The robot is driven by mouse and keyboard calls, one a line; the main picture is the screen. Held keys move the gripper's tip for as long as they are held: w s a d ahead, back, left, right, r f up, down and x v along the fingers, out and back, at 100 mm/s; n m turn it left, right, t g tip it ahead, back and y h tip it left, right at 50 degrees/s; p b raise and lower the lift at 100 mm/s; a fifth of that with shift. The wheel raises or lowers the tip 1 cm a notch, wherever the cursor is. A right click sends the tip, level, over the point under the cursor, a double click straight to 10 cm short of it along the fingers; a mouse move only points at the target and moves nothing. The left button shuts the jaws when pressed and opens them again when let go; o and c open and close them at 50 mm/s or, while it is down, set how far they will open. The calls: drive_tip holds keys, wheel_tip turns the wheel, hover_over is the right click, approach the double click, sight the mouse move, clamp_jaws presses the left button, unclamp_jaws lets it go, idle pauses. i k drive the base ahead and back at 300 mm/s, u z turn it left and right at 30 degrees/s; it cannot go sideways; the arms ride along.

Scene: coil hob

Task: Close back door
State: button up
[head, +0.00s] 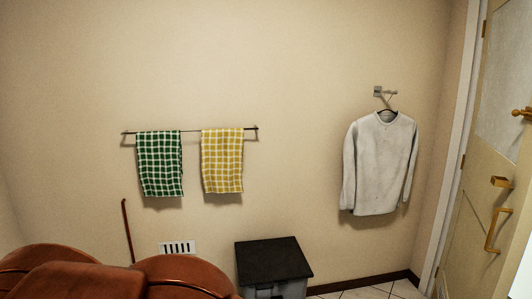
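A cream door (482,215) stands at the right edge in the head view, cut off by the frame. It has a pale glass panel (508,90) above and brass hinges along its left edge, beside the white door frame (457,150). A brass knob or handle (521,113), a small brass fitting (500,182) and a brass pull handle (495,231) are on it. Its far edge is out of view, so I cannot tell whether it is open or closed. My gripper is not in view.
A bin with a black lid (272,259) stands on the floor by the wall. A green checked towel (160,163) and a yellow checked towel (222,160) hang on a rail. A grey sweater (380,163) hangs from a hook. Tiled floor (375,293) shows clear near the door.

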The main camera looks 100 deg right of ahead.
sight(490, 231)
drive_tip(key=z, duration=4.9)
drive_tip(key=k, duration=0.35)
drive_tip(key=u, duration=0.5)
drive_tip(key=i, duration=1.2)
drive_tip(key=z, duration=0.2)
